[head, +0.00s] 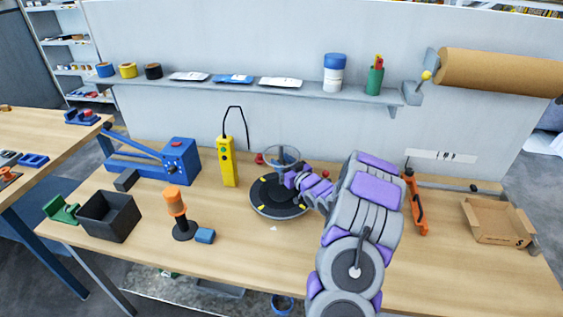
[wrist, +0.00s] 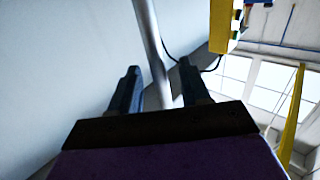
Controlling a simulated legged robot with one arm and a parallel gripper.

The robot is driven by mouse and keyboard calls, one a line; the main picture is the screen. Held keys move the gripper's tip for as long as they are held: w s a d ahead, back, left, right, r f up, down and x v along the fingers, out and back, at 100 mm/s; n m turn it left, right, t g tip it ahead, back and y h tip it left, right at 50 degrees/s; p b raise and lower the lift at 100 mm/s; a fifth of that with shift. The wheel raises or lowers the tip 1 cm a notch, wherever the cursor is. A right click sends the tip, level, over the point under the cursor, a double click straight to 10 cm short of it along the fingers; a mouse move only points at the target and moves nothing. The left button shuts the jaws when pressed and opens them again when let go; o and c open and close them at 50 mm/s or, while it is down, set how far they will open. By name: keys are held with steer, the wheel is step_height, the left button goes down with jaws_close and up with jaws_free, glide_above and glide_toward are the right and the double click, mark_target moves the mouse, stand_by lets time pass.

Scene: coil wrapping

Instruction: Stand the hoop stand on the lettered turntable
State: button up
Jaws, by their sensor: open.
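The turntable (head: 265,201) is a dark disc with yellow marks near the middle of the bench; its lettering is too small to read. The hoop stand (head: 282,151) shows as a grey ring above the turntable's far part, apparently upright. My gripper hides its lower part, so I cannot tell whether its base rests on the disc. My gripper (head: 291,179) is over the right side of the turntable, just below the ring. In the wrist view, the stand's grey post (wrist: 150,45) runs between the two open fingers (wrist: 157,85), with space visible on both sides.
A yellow pendant control (head: 226,160) hangs left behind the turntable. An orange tool (head: 416,205) and cardboard tray (head: 497,222) lie right. The front middle of the bench is clear.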

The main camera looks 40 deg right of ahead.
steer(key=s+p, duration=0.1)
steer(key=s, duration=1)
steer(key=shift+s+a+p, duration=0.15)
steer(key=shift+a+p, duration=0.15)
steer(key=shift+p, duration=0.05)
steer(key=a+r+n+g+h, duration=0.15)
steer(key=a+r+g, duration=0.25)
steer(key=a+g, duration=0.65)
steer(key=s+a+r+g, duration=0.2)
steer(key=s+a+g, duration=0.1)
steer(key=s+a, duration=0.6)
steer(key=s+a+r+g+y, duration=0.1)
steer(key=s+a+r+g, duration=0.2)
steer(key=s+a, duration=0.5)
steer(key=s+a+r+g+y, duration=0.1)
steer(key=s+a+r+g, duration=0.1)
steer(key=s+a, duration=0.7)
steer(key=s+m+g, duration=0.1)
steer(key=s, duration=0.6)
steer(key=shift+s+a+r, duration=0.15)
steer(key=shift+s+a, duration=0.15)
steer(key=shift+y, duration=0.25)
